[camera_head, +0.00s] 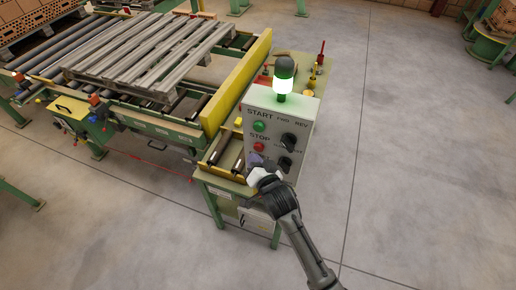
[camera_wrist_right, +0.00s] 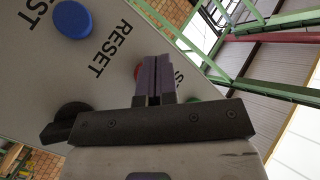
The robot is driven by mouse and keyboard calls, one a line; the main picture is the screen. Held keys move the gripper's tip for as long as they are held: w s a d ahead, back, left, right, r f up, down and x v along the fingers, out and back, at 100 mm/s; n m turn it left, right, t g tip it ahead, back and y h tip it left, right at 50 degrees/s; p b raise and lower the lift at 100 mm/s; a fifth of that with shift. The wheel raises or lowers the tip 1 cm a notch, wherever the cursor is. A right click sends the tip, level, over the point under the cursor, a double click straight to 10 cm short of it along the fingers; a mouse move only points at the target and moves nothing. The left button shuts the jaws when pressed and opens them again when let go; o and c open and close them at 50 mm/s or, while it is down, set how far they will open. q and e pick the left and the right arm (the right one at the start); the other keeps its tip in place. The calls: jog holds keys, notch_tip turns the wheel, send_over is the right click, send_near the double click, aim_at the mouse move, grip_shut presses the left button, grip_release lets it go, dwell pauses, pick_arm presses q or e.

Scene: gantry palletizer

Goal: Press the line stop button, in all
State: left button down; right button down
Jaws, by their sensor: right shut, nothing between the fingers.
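The grey control box (camera_head: 273,118) stands at the end of the conveyor, with a START label over a green button and a STOP label over the red stop button (camera_head: 258,147). My right gripper (camera_head: 256,159) is shut and empty in front of the panel, just below the red button in the head view. In the right wrist view, its purple fingers (camera_wrist_right: 152,77) partly cover the red button (camera_wrist_right: 138,71). I cannot tell whether the fingertips touch it. My left gripper is not in view.
The panel also carries black knobs (camera_head: 288,141) and a blue button (camera_wrist_right: 72,19) near RESET lettering. A green-lit beacon (camera_head: 283,82) tops the box. A pallet (camera_head: 150,50) lies on the roller conveyor behind a yellow barrier (camera_head: 236,85).

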jog(key=shift+w+d, duration=0.1)
jog(key=shift+w, duration=0.1)
dwell(0.3)
jog(key=shift+w+d, duration=0.1)
jog(key=shift+w, duration=0.15)
dwell(0.6)
jog(key=shift+w+d, duration=0.2)
jog(key=shift+w, duration=0.2)
dwell(0.3)
dwell(0.4)
jog(key=shift+s+a+p, duration=0.35)
jog(key=shift+s+p, duration=0.4)
jog(key=shift+s, duration=0.05)
